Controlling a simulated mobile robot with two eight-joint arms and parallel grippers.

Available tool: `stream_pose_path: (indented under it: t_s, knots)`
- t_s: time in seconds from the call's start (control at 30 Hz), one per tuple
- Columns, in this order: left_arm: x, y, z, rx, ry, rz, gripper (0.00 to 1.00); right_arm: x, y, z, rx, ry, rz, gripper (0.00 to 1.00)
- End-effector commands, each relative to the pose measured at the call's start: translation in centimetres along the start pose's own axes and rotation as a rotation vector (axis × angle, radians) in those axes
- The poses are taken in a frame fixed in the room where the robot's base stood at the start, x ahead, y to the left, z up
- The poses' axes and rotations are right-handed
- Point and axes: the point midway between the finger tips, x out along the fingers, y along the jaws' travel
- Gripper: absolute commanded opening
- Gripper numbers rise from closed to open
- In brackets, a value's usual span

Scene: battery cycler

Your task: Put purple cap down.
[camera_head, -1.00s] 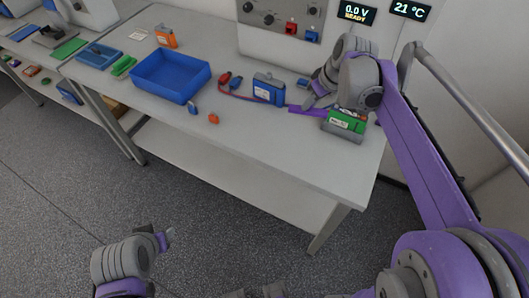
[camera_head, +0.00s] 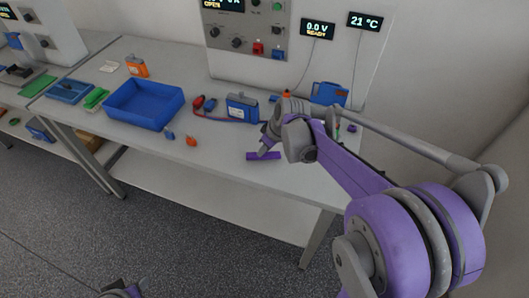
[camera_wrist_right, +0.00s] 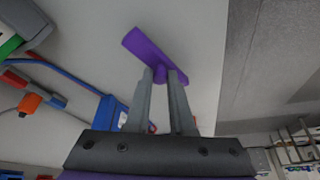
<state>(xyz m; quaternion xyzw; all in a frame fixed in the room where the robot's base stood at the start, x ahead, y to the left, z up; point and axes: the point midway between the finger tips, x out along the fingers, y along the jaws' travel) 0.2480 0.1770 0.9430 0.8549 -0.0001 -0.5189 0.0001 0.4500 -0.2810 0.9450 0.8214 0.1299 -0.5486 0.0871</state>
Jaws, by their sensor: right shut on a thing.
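The purple cap (camera_head: 263,156) is a flat bar near the front edge of the workbench (camera_head: 215,165). My right gripper (camera_head: 264,149) is shut on it. In the right wrist view the cap (camera_wrist_right: 150,50) sticks out past the fingertips (camera_wrist_right: 163,74), with the white bench top behind it. I cannot tell whether the cap touches the bench. A purple and grey part of my left arm shows at the bottom edge of the head view; its fingers cannot be made out.
A blue device (camera_head: 329,93) stands behind my right arm. Bare bench lies around the cap.

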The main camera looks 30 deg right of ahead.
Motion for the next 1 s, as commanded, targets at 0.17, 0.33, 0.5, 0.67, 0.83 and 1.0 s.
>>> stream_pose_path:
  t_s: [0.17, 0.33, 0.5, 0.67, 0.83, 1.0]
  knots:
    - [0.2, 0.0, 0.2, 0.0, -0.001, 0.0, 0.5, 1.5, 0.0, 0.6, 0.0, 0.0, 0.0, 0.0]
    - [0.1, 0.0, 0.1, 0.0, -0.001, 0.0, 0.5, 1.5, 0.0, 0.6, 0.0, 0.0, 0.0, 0.0]
    - [0.4, 0.0, 0.4, 0.0, -0.004, 0.0, 0.5, 1.8, 0.0, 0.8, 0.0, -0.001, 0.0, 0.0]
    - [0.3, 0.0, 0.4, 0.0, -0.003, 0.0, 0.5, 1.8, 0.0, 0.7, 0.0, 0.0, 0.0, 0.47]
    - [0.3, 0.0, 0.3, 0.0, -0.003, 0.0, 0.5, 1.7, 0.0, 0.7, 0.0, 0.0, 0.0, 0.51]
    - [0.2, 0.0, 0.2, 0.0, -0.002, 0.0, 0.5, 1.6, 0.0, 0.6, 0.0, 0.0, 0.0, 0.51]
